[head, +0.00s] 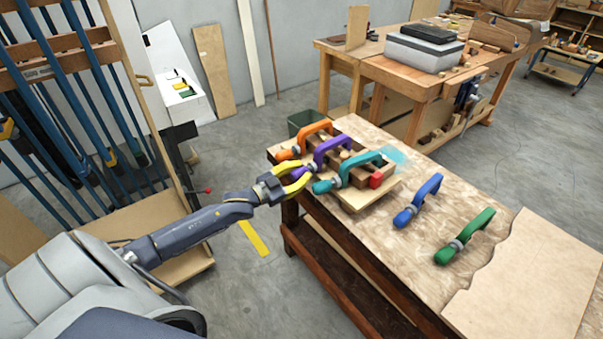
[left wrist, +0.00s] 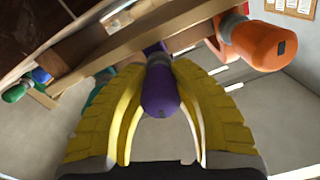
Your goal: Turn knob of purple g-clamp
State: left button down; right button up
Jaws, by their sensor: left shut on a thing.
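The purple g-clamp (head: 333,149) sits on the wooden lamination form between the orange g-clamp (head: 309,136) and the teal g-clamp (head: 353,168). Its purple knob (left wrist: 159,91) points toward my left gripper (head: 300,180). In the left wrist view the knob lies between the yellow fingers of my left gripper (left wrist: 160,120), which are shut on it. In the head view the fingers partly cover the knob. My right gripper is not in view.
The orange knob (left wrist: 262,44) is close beside my fingers in the left wrist view. A blue g-clamp (head: 418,200) and a green g-clamp (head: 465,236) lie on the bench (head: 395,240). A large thin board (head: 530,280) covers the bench's near right.

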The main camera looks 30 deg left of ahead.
pick_arm(q)
jog(key=m, duration=0.7)
jog(key=shift+a+f, duration=0.1)
jog(key=m, duration=0.7)
jog(key=shift+m, duration=0.3)
jog(key=m, duration=0.3)
jog(key=shift+r+m, duration=0.2)
jog(key=shift+m, duration=0.1)
jog(key=m, duration=0.3)
jog(key=shift+r+m, duration=0.1)
jog(key=shift+m, duration=0.2)
jog(key=m, duration=0.4)
jog(key=shift+w+r+m, duration=0.1)
jog(key=shift+m, duration=1.4)
jog(key=c, duration=1)
grip_release()
